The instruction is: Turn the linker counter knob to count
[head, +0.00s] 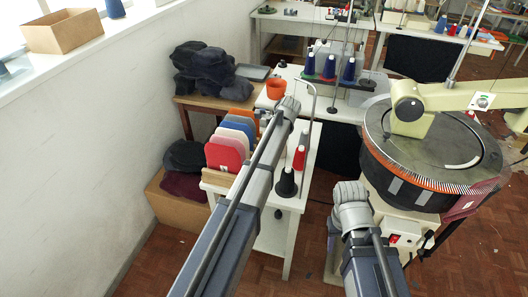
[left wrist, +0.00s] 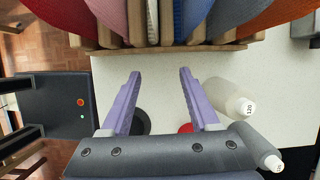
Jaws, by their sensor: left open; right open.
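The linker is the round machine (head: 430,150) at the right of the head view, with a dark drum and a pale green arm. A small white dial with a green mark (head: 483,101) sits on that arm; I cannot tell its setting or whether it is the counter knob. My right gripper (head: 335,238) is low beside the linker's pale base, mostly hidden by my arm, and open. My left gripper (left wrist: 157,98) is open and empty over a white table, its lilac fingers apart. In the head view it is hidden behind my left arm.
Coloured fabric pieces stand in a wooden rack (head: 215,177) on the white table (head: 268,240). Black (head: 286,182) and red (head: 299,158) yarn cones and a thin metal rod stand there. A red switch (head: 394,239) is on the linker's base. Floor shows at lower right.

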